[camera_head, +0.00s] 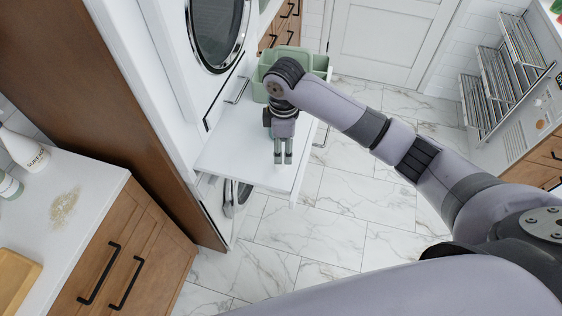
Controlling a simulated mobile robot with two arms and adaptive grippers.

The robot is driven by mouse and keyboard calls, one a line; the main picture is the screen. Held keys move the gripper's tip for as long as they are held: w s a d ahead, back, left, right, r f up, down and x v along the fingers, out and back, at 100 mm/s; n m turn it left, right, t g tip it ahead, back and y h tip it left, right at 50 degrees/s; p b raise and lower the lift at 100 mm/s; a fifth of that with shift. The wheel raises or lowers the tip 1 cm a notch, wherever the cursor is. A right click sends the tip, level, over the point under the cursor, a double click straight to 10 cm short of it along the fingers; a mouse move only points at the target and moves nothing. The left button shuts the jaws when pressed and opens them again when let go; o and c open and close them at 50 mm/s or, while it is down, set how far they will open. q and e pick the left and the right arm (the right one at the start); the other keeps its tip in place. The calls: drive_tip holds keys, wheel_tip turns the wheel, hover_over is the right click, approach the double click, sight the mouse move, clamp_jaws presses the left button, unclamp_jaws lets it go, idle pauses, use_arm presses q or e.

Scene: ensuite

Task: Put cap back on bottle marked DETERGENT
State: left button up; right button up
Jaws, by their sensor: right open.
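My right gripper (283,156) points down over the white pull-out shelf (225,153) between the two laundry machines. Its two fingers are apart, and nothing shows between them. I cannot see a bottle marked DETERGENT or its cap; my right wrist and arm hide part of the shelf and what lies behind. My left gripper is not in view.
Green bins (319,64) stand behind my right wrist. A white bottle with partly readable lettering (22,150) stands on the left counter (92,175), near a brown stain (64,207). Metal racks (497,85) are at right. The marble floor (335,195) is clear.

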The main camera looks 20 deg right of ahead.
sight(281, 166)
drive_tip(key=shift+f, duration=1)
drive_tip(key=shift+a+f, duration=0.1)
drive_tip(key=shift+f, duration=0.05)
drive_tip(key=f+p, duration=0.2)
drive_tip(key=f, duration=0.1)
drive_tip(key=shift+s+a+f, duration=0.1)
drive_tip(key=shift+a+f, duration=0.1)
drive_tip(key=shift+f, duration=0.75)
drive_tip(key=c, duration=0.8)
